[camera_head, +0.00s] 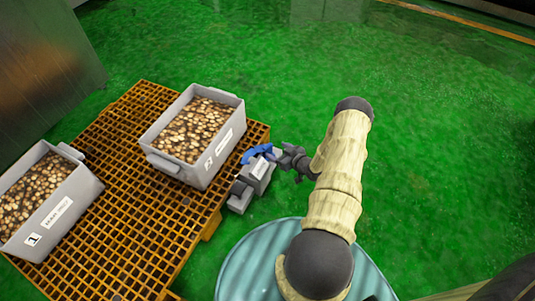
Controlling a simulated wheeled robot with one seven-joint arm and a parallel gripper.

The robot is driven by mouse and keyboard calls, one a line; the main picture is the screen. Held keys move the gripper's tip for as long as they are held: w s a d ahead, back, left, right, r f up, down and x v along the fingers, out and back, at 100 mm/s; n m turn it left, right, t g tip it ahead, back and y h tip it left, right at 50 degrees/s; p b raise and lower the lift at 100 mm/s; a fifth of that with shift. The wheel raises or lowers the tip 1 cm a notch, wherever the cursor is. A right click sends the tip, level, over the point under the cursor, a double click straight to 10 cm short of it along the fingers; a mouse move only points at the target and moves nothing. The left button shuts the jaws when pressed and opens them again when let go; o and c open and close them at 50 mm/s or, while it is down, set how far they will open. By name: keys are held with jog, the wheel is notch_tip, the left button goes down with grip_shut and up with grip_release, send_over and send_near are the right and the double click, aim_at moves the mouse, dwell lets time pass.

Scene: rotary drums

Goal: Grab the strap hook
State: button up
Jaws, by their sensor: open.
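My gripper (240,196) is beside the right edge of the orange grating, just right of a grey bin (208,175) filled with small round brown pieces. Its jaws are open, and I see nothing held between them. A blue curved piece (258,152) shows at the gripper's upper side; I cannot tell whether it is part of the gripper or a separate thing. I cannot make out the strap hook for certain; it may be hidden or too small to tell.
A second filled grey bin (75,205) stands at the left on the orange grating (120,260). A teal drum lid (240,270) is below my arm. A metal cabinet (45,70) stands upper left. The green floor (440,170) at right is mostly clear.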

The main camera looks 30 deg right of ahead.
aim_at(269, 147)
jog(key=b+x, duration=0.3)
jog(key=x, duration=0.1)
jog(key=shift+s+f+b, duration=0.1)
jog(key=shift+f+b, duration=0.25)
jog(key=shift+b, duration=0.05)
jog(key=shift+w+a, duration=0.25)
jog(key=shift+w, duration=0.25)
grip_shut()
notch_tip(269, 147, up, 10)
jog(key=p, duration=0.5)
jog(key=shift+p, duration=0.4)
